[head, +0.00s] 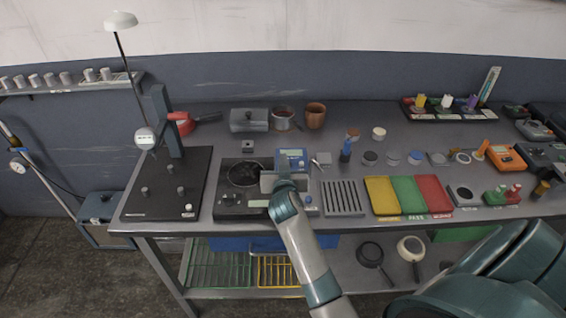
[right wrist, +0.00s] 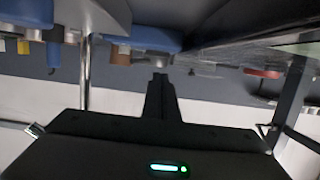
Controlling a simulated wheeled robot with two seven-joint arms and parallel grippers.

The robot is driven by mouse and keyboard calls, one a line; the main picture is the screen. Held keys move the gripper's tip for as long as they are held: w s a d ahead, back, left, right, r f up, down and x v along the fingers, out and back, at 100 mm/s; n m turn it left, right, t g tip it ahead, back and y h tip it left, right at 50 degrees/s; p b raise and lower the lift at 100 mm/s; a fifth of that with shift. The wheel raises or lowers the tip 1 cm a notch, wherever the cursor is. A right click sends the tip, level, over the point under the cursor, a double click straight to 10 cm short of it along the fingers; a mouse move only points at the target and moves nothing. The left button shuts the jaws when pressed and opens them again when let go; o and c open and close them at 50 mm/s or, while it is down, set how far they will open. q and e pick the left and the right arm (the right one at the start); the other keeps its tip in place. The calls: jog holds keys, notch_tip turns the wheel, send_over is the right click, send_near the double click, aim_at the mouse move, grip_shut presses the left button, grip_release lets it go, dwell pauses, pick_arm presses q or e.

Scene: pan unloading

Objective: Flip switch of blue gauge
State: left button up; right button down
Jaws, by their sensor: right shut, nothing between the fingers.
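The blue gauge (head: 292,156) is a small blue box with a pale display, standing on the table beside the black burner unit. My right gripper (head: 286,176) is at its front side, with the grey wrist covering the gauge's lower part. In the right wrist view the fingers (right wrist: 160,85) are shut together and empty. A blue body, apparently the gauge (right wrist: 155,38), shows just above the fingertips there. I cannot tell whether they touch it. The gauge's switch cannot be made out. My left gripper is not in view.
The burner unit (head: 230,204) with a dark pan stands left of the gripper. A slotted rack (head: 342,198) and yellow, green and red trays (head: 433,194) lie to the right. Pots (head: 315,116) and a grey box (head: 249,120) stand behind. A black stand (head: 136,209) is at far left.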

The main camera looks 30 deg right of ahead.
jog(key=shift+f, duration=1.05)
